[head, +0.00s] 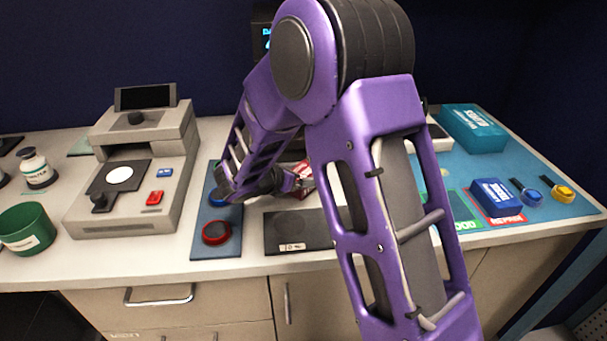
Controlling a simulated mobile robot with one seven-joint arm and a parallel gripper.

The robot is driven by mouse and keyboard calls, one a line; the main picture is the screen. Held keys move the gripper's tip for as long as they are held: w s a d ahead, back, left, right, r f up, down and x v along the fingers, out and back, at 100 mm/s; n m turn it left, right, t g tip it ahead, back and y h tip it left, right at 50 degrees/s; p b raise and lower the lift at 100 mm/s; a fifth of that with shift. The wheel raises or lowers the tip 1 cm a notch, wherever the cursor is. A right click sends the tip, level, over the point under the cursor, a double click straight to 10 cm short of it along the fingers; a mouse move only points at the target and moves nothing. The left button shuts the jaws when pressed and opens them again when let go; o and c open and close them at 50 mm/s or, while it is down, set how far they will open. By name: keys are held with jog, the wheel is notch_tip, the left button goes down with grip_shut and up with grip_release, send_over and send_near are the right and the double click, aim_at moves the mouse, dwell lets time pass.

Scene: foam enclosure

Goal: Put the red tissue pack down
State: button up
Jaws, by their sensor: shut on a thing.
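The red tissue pack (304,170) shows as a small red and white patch near the middle of the head view, partly hidden by my purple arm. My gripper (293,182) is at the end of the arm, seen from the side, and is shut on the pack. The pack is just behind the dark grey pad (290,244) with a small white label. I cannot tell whether the pack touches the counter.
A grey machine (140,170) and a green bin (26,228) stand left. A blue panel with a red button (216,233) lies beside the pad. My arm hides the middle.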

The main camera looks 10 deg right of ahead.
jog(key=shift+f+b, duration=0.25)
jog(key=shift+b, duration=0.05)
jog(key=o, duration=1.1)
jog(key=shift+r, duration=0.1)
jog(key=shift+r, duration=0.1)
jog(key=shift+r+p, duration=0.25)
jog(key=shift+p, duration=0.2)
jog(key=p+v, duration=0.1)
jog(key=v, duration=1.1)
jog(key=shift+s+f, duration=0.1)
jog(key=shift+f, duration=0.15)
jog(key=shift+d, duration=0.1)
